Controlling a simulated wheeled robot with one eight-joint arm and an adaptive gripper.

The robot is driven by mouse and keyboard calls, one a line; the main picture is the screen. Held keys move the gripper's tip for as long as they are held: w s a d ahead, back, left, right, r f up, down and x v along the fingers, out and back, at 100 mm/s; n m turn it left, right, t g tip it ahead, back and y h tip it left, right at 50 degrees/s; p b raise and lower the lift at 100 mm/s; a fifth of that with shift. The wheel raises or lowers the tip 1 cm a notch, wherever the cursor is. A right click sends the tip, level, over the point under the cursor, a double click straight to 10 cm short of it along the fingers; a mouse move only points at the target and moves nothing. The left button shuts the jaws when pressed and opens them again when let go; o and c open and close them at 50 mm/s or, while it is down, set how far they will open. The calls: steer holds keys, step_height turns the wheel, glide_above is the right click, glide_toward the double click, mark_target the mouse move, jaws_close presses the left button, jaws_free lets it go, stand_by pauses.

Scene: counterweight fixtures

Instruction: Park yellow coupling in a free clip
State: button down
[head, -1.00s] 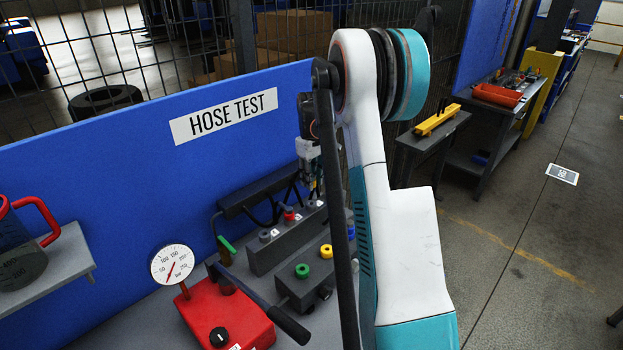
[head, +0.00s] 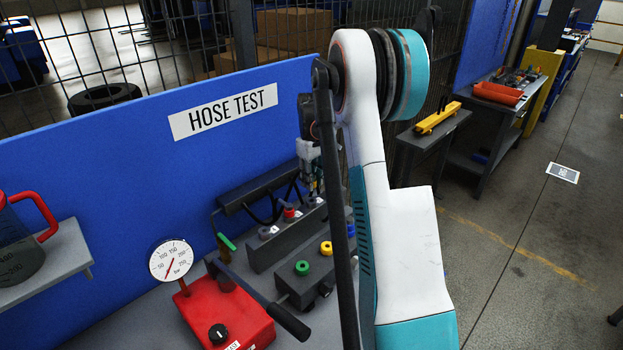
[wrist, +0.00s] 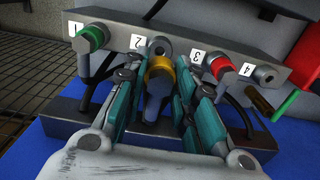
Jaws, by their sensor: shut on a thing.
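My gripper (wrist: 163,90) is shut on the yellow coupling (wrist: 160,74), which sits between its teal finger pads in the wrist view. A grey rack (wrist: 120,42) with clips numbered 1 to 4 lies just beyond it. Clip 1 holds a green coupling (wrist: 92,38) and clip 3 a red coupling (wrist: 218,66). Clip 2 (wrist: 157,46) and clip 4 (wrist: 264,76) look empty. The yellow coupling appears just on the near side of clip 2; I cannot tell whether they touch. In the head view my gripper (head: 317,186) is above the rack (head: 270,255), partly hidden by my arm.
A front block (head: 300,287) bears green, yellow and blue rings. A red pump (head: 225,315) with gauge (head: 171,260) and long dark lever (head: 270,308) stands left of it. Hoses hang from a dark bar (head: 235,202) before the blue panel (head: 80,200).

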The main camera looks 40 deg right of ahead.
steer(key=shift+f, duration=0.15)
steer(key=shift+f+b, duration=1.05)
steer(key=shift+f, duration=0.3)
steer(key=shift+f, duration=0.1)
steer(key=shift+f+b, duration=0.55)
steer(key=shift+f, duration=0.15)
steer(key=shift+f, duration=0.15)
steer(key=shift+f+b, duration=0.5)
steer(key=shift+s+f, duration=0.1)
steer(key=shift+f, duration=0.1)
stand_by(0.5)
steer(key=c, duration=1.2)
jaws_free()
